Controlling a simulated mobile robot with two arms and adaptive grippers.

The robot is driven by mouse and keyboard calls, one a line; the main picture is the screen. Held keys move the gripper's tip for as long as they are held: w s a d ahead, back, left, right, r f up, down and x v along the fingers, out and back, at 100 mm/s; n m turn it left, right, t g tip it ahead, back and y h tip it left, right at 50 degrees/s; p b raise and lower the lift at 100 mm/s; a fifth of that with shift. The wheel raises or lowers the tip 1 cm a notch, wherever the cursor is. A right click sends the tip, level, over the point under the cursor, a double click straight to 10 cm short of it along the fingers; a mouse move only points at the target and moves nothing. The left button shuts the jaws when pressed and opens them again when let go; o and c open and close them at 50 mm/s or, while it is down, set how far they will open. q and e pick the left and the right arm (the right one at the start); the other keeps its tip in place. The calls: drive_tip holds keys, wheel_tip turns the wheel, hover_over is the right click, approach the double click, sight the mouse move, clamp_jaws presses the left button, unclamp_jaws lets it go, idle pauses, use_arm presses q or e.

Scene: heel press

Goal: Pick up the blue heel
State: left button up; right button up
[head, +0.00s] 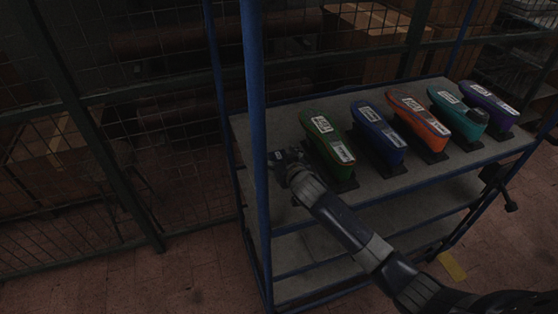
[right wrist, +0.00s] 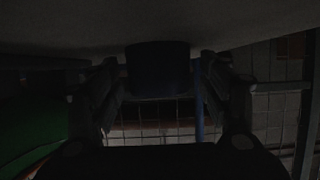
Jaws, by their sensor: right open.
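The blue heel (head: 378,132) lies on the top shelf of a blue-framed rack, second from the left in a row of shoe-shaped heels, on a dark base. My right gripper (head: 280,158) is open at the left end of the shelf, left of the green heel (head: 327,138) and apart from the blue heel. In the right wrist view, my open fingers (right wrist: 160,88) stand either side of a dark block I cannot identify. The green heel (right wrist: 32,132) shows at the left edge there; the blue heel is not seen. My left gripper is not in view.
Orange (head: 418,120), teal (head: 457,114) and purple (head: 490,105) heels stand right of the blue one. A blue rack post (head: 256,120) rises just left of my right gripper. The grey shelf (head: 420,172) is bare along its front. Mesh fencing stands behind.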

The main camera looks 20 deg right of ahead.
drive_tip(key=c, duration=1.2)
drive_tip(key=shift+r, duration=0.1)
